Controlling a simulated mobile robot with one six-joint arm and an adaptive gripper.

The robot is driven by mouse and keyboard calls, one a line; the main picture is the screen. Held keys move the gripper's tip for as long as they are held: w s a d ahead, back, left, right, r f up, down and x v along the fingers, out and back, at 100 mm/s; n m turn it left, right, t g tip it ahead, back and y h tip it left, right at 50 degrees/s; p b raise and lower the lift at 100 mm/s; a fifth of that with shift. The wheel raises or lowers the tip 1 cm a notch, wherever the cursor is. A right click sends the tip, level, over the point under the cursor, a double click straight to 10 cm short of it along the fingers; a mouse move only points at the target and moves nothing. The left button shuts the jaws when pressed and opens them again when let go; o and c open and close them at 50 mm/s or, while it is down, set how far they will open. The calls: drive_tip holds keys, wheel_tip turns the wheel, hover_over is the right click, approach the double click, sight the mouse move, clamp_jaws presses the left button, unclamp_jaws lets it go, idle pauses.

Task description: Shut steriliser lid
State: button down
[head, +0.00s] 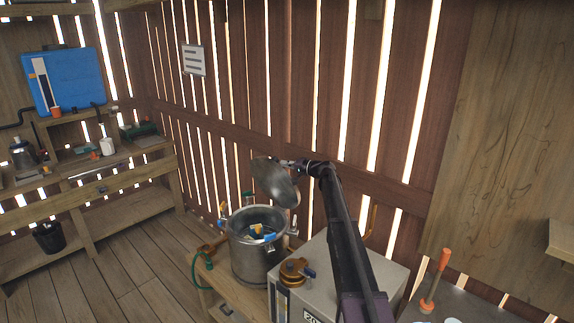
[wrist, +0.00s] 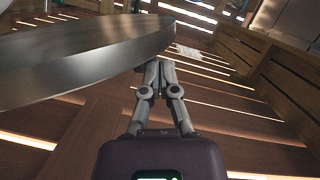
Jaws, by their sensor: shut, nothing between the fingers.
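The steriliser (head: 258,262) is a round metal pot on a low wooden bench, with its top open and blue, yellow and white items showing inside. Its lid (head: 276,182) is a round metal disc, raised and steeply tilted above the pot. In the wrist view the lid (wrist: 85,58) is a large grey disc edge across the upper left. My gripper (wrist: 160,68) is shut and empty, with its fingertips close beside the lid's edge; I cannot tell if they touch. In the head view my gripper (head: 298,165) is small and partly hidden at the lid's upper right.
A grey box (head: 345,270) with a brass-coloured fitting (head: 293,272) on top stands right of the pot. A green hose (head: 200,262) hangs at the bench's left. A slatted wall stands close behind. A shelf (head: 100,160) with tools is at left; floor between is clear.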

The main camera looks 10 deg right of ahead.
drive_tip(key=shift+s+a, duration=0.1)
drive_tip(key=shift+a, duration=0.05)
drive_tip(key=shift+s+a+f+n, duration=0.3)
drive_tip(key=shift+s+a, duration=0.1)
drive_tip(key=shift+a, duration=0.1)
drive_tip(key=s+a+f+n+h+b, duration=0.1)
drive_tip(key=s+a+f+n+b, duration=0.4)
drive_tip(key=s+a+f+b, duration=0.3)
drive_tip(key=shift+s+a+f+h+b, duration=0.5)
drive_tip(key=shift+a+f, duration=0.65)
drive_tip(key=shift+a, duration=1.15)
drive_tip(key=shift+r+p, duration=0.2)
drive_tip(key=shift+p, duration=0.15)
drive_tip(key=s+d+r+p, duration=0.5)
drive_tip(key=s+d, duration=0.1)
drive_tip(key=d, duration=0.2)
drive_tip(key=shift+d, duration=0.2)
